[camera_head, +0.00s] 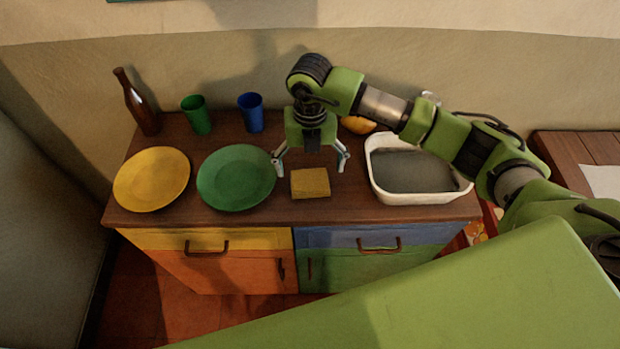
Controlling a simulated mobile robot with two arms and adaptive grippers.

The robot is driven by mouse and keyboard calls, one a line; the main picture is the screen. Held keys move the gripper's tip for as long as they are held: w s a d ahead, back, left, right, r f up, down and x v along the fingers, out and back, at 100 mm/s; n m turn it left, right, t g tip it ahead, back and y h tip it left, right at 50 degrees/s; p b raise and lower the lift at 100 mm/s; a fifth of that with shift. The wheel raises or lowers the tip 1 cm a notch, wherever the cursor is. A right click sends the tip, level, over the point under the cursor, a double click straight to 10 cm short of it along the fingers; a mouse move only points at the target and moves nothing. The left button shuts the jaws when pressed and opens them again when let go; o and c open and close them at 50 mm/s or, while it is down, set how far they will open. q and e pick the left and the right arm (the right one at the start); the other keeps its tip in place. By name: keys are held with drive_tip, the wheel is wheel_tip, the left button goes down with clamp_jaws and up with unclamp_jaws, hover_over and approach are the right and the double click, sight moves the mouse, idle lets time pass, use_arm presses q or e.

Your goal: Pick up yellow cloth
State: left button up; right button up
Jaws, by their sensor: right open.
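The yellow cloth (310,183) is a small folded square. It lies flat on the dark brown cabinet top, between the green plate and the white basin. My right gripper (312,165) is open, with its fingers spread to either side above and slightly behind the cloth. Nothing is between its fingertips, and I cannot tell the exact height of the gap to the cloth. My left gripper is not in view.
On the cabinet top (290,212) are a yellow plate (152,179), a green plate (236,178), a brown bottle (137,103), a green cup (196,115), a blue cup (251,112), an orange item (358,125) and a white basin (425,197). Bare wood lies before the cloth.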

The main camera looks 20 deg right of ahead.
sight(310, 179)
drive_tip(key=shift+w+f, duration=0.1)
drive_tip(key=shift+f, duration=0.35)
wheel_tip(310, 179, down, 2)
drive_tip(key=shift+f+p, duration=0.1)
drive_tip(key=shift+p, duration=0.9)
wheel_tip(310, 179, down, 2)
drive_tip(key=shift+w+f+p, duration=0.1)
drive_tip(key=shift+f+p, duration=0.1)
drive_tip(key=shift+p, duration=0.15)
drive_tip(key=shift+d+f, duration=0.1)
drive_tip(key=shift+f, duration=0.3)
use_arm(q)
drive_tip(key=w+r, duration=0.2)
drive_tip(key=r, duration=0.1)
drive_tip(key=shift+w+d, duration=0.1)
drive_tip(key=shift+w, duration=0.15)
use_arm(e)
drive_tip(key=c, duration=1.1)
